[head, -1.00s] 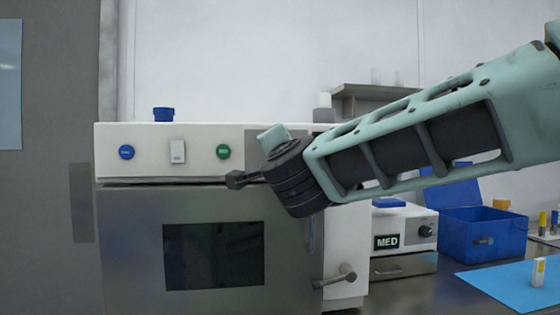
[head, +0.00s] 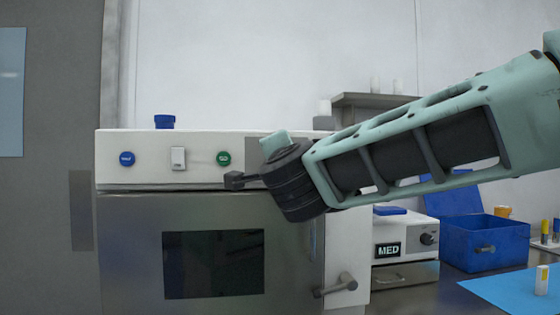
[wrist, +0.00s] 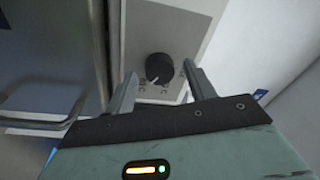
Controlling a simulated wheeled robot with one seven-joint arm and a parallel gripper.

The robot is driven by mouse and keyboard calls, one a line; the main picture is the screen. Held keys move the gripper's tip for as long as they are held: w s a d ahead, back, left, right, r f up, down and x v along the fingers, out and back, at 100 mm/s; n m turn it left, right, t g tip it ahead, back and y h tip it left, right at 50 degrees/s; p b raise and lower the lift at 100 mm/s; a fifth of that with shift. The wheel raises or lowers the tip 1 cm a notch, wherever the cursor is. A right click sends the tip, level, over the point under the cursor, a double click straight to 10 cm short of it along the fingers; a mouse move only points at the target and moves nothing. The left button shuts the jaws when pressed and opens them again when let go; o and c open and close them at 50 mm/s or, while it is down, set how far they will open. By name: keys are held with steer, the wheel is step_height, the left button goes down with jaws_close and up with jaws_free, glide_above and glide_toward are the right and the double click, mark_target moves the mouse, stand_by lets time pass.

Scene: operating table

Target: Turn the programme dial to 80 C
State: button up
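The programme dial (wrist: 159,67) is a round black knob with a pale pointer mark at its lower left, on a light grey panel with small markings too small to read. My gripper (wrist: 159,82) is open in the wrist view, with one finger on each side of the dial in the picture. I cannot tell whether the fingers touch it. The white-topped machine (head: 135,172) there has a blue button (head: 127,159), a white switch (head: 178,158) and a green button (head: 223,158).
A bar handle (wrist: 40,125) lies left of my gripper in the wrist view. A door with a dark window (head: 213,264) is below the panel. A MED-labelled box (head: 388,250), a blue bin (head: 484,243) and a blue mat (head: 510,292) are at the right.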

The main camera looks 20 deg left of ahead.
steer(key=b+v, duration=0.3)
steer(key=v, duration=1.4)
steer(key=shift+s, duration=0.2)
steer(key=shift+d, duration=0.1)
